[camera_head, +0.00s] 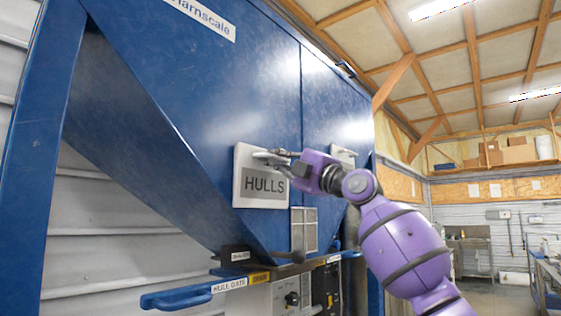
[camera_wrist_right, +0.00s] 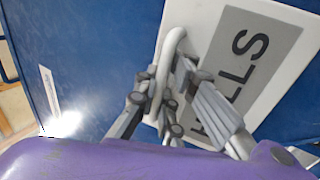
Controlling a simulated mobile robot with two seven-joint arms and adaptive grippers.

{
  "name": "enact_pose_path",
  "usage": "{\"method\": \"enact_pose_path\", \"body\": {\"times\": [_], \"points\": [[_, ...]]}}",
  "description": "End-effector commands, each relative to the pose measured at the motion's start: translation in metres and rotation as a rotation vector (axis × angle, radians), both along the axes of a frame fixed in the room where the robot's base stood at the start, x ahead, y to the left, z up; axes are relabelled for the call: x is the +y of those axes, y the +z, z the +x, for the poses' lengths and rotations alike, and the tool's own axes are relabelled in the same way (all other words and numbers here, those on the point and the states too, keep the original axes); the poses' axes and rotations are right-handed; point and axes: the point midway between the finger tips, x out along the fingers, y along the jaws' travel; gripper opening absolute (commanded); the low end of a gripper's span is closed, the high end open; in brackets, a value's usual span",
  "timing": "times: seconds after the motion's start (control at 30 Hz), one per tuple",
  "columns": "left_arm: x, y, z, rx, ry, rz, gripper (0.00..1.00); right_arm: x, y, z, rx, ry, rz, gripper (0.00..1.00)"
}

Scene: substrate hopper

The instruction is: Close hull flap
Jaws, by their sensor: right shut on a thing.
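The hull flap (camera_head: 248,163) is a white panel with a grey HULLS label, on the sloping front of the blue hopper. It also shows in the right wrist view (camera_wrist_right: 208,22). It looks close to the hopper face; I cannot tell whether it sits fully flush. A grey bar handle (camera_wrist_right: 166,58) stands out from its upper part. My right gripper (camera_head: 285,162) is at that handle, its fingers shut on it, as the right wrist view shows (camera_wrist_right: 172,92). The gripper hides part of the flap's right edge. My left gripper is not in view.
A second white panel (camera_head: 343,154) is on the hopper farther right, partly behind my right arm. Below the hull flap are a grey mesh panel (camera_head: 304,229), a blue HULL GATE handle (camera_head: 188,297) and a control box (camera_head: 286,298). The floor at right is open.

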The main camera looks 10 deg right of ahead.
Motion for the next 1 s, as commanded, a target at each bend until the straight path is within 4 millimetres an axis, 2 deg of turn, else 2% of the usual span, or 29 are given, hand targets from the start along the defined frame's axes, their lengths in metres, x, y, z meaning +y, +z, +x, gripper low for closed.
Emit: {"method": "enact_pose_path", "body": {"times": [0.57,0.6,0.67,1.0], "points": [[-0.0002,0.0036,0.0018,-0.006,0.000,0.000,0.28,0.0016,0.0031,0.0017,-0.006,-0.004,-0.003,0.00],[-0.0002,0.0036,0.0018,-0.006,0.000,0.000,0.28,0.0016,0.0030,0.0018,-0.007,-0.004,-0.004,0.09],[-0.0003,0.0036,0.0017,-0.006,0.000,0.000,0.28,0.0017,0.0029,0.0018,-0.005,-0.004,-0.004,0.16],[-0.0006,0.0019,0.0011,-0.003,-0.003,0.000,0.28,0.0013,0.0012,0.0020,-0.001,-0.002,-0.002,0.17]]}}
